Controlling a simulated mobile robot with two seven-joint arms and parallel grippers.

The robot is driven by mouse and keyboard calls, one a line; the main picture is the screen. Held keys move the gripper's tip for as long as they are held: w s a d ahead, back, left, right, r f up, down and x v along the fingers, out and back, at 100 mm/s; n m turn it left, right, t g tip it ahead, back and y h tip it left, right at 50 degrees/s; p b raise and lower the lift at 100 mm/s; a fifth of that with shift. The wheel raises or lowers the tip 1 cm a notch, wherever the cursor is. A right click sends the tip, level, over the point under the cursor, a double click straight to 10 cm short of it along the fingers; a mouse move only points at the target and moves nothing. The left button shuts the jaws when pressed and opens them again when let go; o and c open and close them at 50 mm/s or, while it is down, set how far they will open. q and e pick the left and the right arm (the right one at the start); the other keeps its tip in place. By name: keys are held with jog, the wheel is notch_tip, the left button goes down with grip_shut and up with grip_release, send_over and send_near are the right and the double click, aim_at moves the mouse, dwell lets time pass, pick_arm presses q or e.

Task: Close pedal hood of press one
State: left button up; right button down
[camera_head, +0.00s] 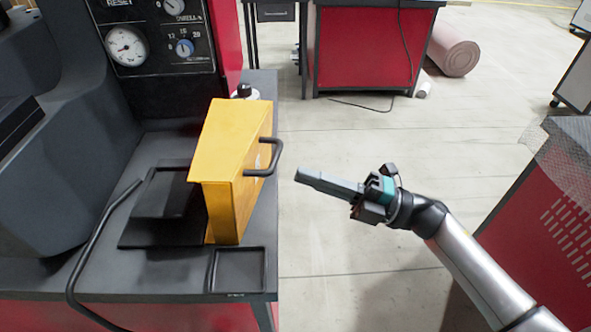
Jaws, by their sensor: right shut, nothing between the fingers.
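A yellow pedal hood (232,165) with a dark bar handle (267,158) on its right face stands upright on the press's dark table (263,200). To its left is a flat black pedal plate (165,193) that lies uncovered. My right gripper (299,175) is shut and empty. It hangs in the air to the right of the hood, with its tips pointing left and apart from the handle. My left gripper is not in view.
A bent dark bar (95,245) rises left of the pedal. A small black tray (240,270) sits at the table's front edge. Gauges (127,45) are on the panel behind. Open floor lies right of the table, with a red cabinet (550,215) at the far right.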

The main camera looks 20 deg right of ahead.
aim_at(246, 171)
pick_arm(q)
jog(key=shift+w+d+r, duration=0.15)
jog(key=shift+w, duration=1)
pick_arm(e)
jog(key=x, duration=0.3)
jog(key=shift+w, duration=0.1)
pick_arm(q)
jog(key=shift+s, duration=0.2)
